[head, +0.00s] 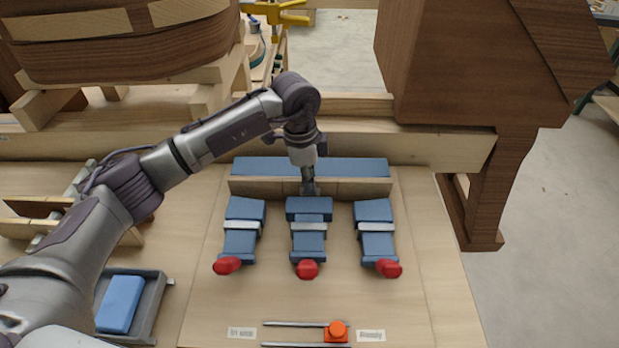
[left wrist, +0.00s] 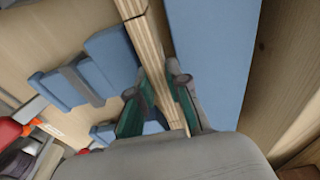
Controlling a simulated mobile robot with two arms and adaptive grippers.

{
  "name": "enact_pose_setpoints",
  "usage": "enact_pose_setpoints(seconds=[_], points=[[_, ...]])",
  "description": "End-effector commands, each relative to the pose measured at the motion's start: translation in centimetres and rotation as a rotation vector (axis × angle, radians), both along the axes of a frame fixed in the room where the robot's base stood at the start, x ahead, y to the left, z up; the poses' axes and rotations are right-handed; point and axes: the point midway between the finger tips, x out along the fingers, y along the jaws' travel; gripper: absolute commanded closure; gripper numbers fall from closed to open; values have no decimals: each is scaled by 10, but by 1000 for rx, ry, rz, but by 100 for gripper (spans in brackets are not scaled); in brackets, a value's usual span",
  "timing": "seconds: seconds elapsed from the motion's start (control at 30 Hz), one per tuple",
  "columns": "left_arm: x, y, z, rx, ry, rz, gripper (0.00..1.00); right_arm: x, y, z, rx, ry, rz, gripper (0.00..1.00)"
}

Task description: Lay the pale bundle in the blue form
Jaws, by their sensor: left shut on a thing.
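The pale bundle (head: 350,188) is a long strip of thin wood layers standing on edge, also seen in the left wrist view (left wrist: 157,50). My left gripper (head: 308,188) reaches down from above and is shut on it near its middle. In the left wrist view the fingers (left wrist: 168,103) lie on both sides of the strip. The blue form has a long blue bar (head: 310,167) behind the bundle and several blue blocks (head: 307,236) in front. The bundle lies between them; whether it rests on the board is unclear. My right gripper is not in view.
Red knobs (head: 307,269) end the blue blocks. An orange-red slider (head: 337,331) sits on rails at the front. A grey tray (head: 157,306) holds a blue block at left. Dark wooden chair parts (head: 445,70) stand behind and right. The board between blocks and rails is clear.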

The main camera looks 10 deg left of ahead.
Motion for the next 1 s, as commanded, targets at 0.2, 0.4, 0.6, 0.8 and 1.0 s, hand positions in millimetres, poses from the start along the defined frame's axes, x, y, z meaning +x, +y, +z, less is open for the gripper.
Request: enact_pose_setpoints(seconds=[0.2, 0.4, 0.6, 0.8, 1.0], points=[[0, 0, -1, -1, -1, 0, 100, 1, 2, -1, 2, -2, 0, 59], [0, 0, -4, -1, -1, 0, 100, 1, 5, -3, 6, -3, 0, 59], [0, 0, -5, -1, -1, 0, 66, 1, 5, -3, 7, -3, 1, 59], [0, 0, -5, -1, 0, 0, 55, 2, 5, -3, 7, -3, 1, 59], [0, 0, -5, 0, 0, 0, 55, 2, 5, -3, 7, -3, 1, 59]])
